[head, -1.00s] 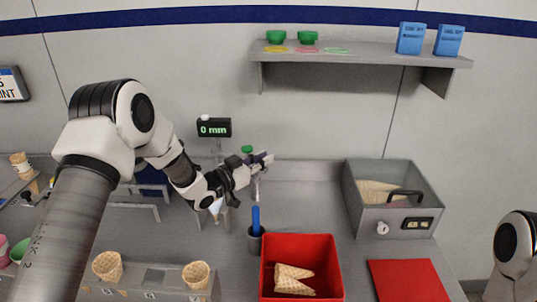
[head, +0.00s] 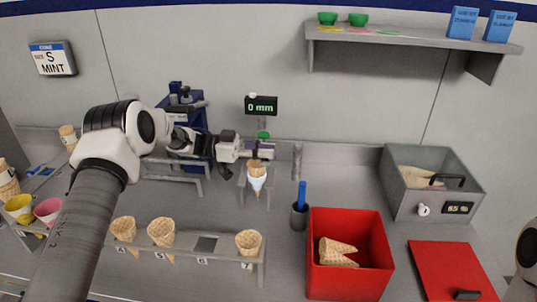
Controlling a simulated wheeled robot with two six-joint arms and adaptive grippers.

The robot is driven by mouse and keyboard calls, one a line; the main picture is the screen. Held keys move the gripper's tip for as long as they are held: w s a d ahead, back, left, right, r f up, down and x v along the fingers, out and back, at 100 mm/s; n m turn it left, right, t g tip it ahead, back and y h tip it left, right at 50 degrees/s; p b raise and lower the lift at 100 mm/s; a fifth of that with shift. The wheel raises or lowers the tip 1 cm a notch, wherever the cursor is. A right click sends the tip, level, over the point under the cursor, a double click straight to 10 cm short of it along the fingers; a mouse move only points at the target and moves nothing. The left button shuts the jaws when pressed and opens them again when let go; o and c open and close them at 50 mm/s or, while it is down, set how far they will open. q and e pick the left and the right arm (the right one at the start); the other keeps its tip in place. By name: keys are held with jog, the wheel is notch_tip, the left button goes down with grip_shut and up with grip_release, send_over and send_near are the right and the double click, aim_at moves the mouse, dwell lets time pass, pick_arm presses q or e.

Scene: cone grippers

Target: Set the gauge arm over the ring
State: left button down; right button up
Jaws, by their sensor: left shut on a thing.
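The gauge has a black display (head: 262,106) reading 0 mm on the wall side of the counter. Its arm carries a green knob (head: 263,135), now below the display. My left gripper (head: 262,150) is shut on the gauge arm just below this knob; its fingers hide most of the arm. Directly below in the picture, a waffle cone in a white sleeve (head: 257,178) sits in the small ring stand (head: 242,188); the ring itself is mostly hidden by the cone. I cannot tell whether the arm touches the cone. My right gripper is out of view.
A grey post (head: 297,162) stands right of the gauge. A dark cup with a blue tool (head: 300,212), a red bin (head: 345,280) with cones and a grey box (head: 440,200) lie further right. A numbered rack (head: 190,262) with cones is in front.

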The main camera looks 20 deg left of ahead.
pick_arm(q)
jog(key=shift+s+a+f+m+g, duration=0.1)
jog(key=shift+s+a+m+g, duration=0.15)
jog(key=shift+a+m+g, duration=0.3)
jog(key=shift+d, duration=0.1)
jog(key=c, duration=1.4)
grip_release()
jog(key=shift+o, duration=0.2)
jog(key=shift+d+n, duration=0.1)
jog(key=shift+n, duration=0.15)
